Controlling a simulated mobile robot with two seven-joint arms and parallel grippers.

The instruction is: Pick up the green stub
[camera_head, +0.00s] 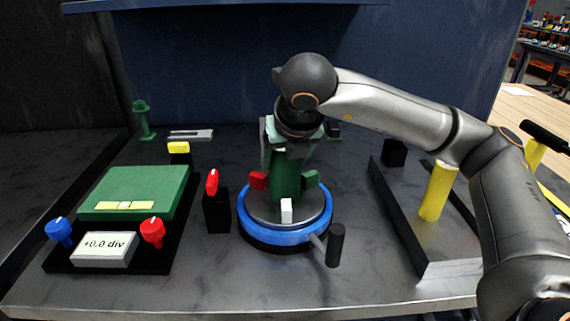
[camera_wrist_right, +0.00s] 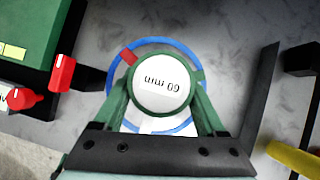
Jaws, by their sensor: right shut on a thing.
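The green stub (camera_head: 285,188) stands upright on the blue-rimmed round positioner (camera_head: 262,232), among its red, green and white jaws. My right gripper (camera_head: 286,160) comes down on it from above and is shut on its upper part. In the right wrist view the stub's white top face (camera_wrist_right: 161,84), with upside-down lettering that seems to read 60 mm, sits between the two green fingers (camera_wrist_right: 165,95). The stub's lower end is partly hidden by the jaws. My left gripper is not in view.
A black handle (camera_head: 335,245) sticks out at the positioner's front right. A red-topped black block (camera_head: 216,208) and a green box with knobs (camera_head: 135,190) stand left.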

